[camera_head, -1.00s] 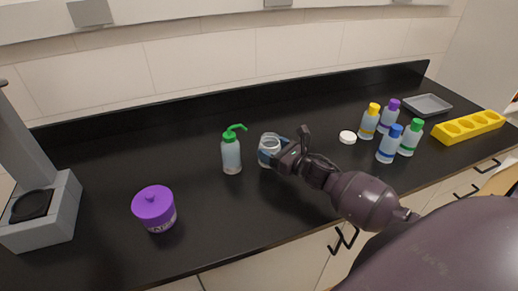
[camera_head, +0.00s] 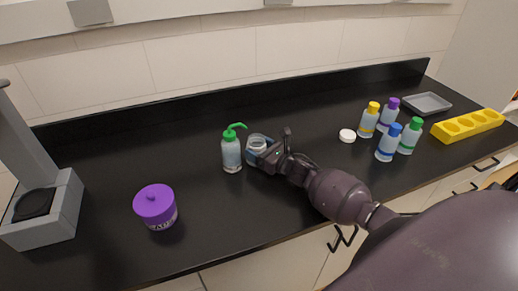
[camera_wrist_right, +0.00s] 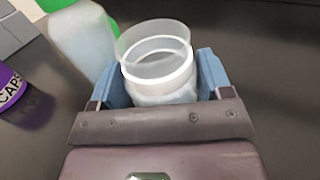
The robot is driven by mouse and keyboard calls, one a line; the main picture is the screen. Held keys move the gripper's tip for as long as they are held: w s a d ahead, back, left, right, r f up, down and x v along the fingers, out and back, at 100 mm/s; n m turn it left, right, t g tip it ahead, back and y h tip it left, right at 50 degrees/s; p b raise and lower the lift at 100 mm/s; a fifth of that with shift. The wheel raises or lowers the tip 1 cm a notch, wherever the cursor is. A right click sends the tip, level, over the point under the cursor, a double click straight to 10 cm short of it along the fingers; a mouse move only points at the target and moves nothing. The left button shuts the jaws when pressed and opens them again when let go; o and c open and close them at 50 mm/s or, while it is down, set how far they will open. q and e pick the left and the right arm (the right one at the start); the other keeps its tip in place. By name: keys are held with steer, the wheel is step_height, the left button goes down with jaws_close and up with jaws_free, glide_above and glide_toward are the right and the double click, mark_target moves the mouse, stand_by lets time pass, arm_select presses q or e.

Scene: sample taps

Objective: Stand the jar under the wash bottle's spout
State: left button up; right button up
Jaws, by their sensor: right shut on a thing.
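The wash bottle (camera_head: 231,154) has a clear body and a green cap with a green spout (camera_head: 237,127) that points right; it stands upright on the black counter. My right gripper (camera_head: 259,152) is shut on the clear, open jar (camera_head: 257,141), just right of the wash bottle. In the right wrist view the jar (camera_wrist_right: 158,62) is between the blue fingers of my gripper (camera_wrist_right: 160,85), with the wash bottle (camera_wrist_right: 82,40) close beside it at upper left. Whether the jar touches the counter I cannot tell. My left gripper is not in view.
A purple-lidded tub (camera_head: 155,206) stands at front left, near a grey stand (camera_head: 55,215). A white lid (camera_head: 347,135), several colour-capped bottles (camera_head: 387,142), a yellow rack (camera_head: 468,126) and a grey tray (camera_head: 427,103) are at right. The counter behind the wash bottle is clear.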

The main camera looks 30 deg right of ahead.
steer(key=shift+f, duration=0.1)
steer(key=shift+f, duration=0.1)
steer(key=o, duration=0.9)
steer(key=shift+o, duration=0.2)
steer(key=shift+r, duration=0.25)
steer(key=b+v, duration=0.1)
steer(key=v, duration=1.1)
